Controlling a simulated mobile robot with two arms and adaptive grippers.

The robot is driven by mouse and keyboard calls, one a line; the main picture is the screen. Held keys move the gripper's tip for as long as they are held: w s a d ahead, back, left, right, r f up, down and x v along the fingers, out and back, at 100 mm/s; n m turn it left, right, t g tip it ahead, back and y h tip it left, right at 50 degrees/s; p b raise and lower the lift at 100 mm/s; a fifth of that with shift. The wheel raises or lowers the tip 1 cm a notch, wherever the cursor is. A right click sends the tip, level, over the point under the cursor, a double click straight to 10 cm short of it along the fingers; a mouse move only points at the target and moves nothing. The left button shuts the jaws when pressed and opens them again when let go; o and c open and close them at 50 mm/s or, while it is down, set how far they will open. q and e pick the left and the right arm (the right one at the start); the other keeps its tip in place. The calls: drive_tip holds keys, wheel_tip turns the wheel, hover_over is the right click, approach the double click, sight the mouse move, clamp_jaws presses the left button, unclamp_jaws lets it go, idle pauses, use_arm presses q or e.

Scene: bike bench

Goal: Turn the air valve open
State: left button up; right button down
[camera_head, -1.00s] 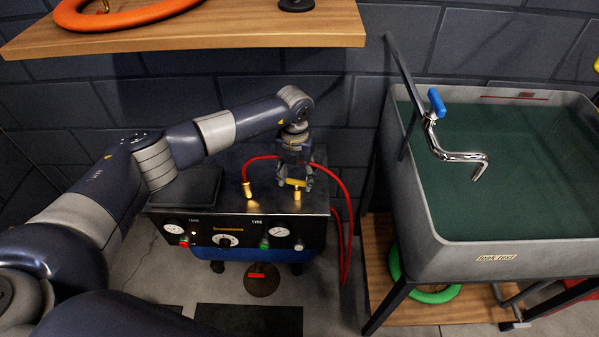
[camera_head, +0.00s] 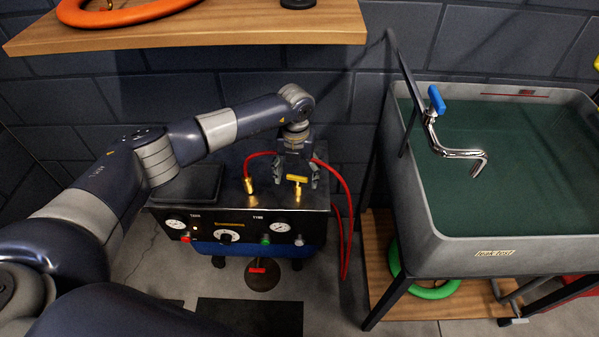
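The air valve (camera_head: 297,179) is a small brass fitting with a yellow crossbar handle, on top of the black compressor box (camera_head: 215,217). The handle lies roughly crosswise in the picture. My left gripper (camera_head: 297,177) points down at the valve from behind. Its fingers are spread, one on each side of the handle, and look apart from it. Whether a fingertip touches the valve's stem is too small to tell. My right gripper is not in view.
A red hose (camera_head: 343,185) loops from a brass fitting (camera_head: 249,186) around behind my gripper and down the box's right side. A wooden shelf (camera_head: 200,32) hangs above. A grey sink (camera_head: 430,215) with a blue-handled tap (camera_head: 437,101) stands at right.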

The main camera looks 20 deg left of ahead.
sight(297, 178)
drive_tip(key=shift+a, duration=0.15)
use_arm(q)
drive_tip(key=shift+w+r, duration=0.1)
drive_tip(key=shift+r, duration=0.1)
wheel_tip(297, 178, up, 12)
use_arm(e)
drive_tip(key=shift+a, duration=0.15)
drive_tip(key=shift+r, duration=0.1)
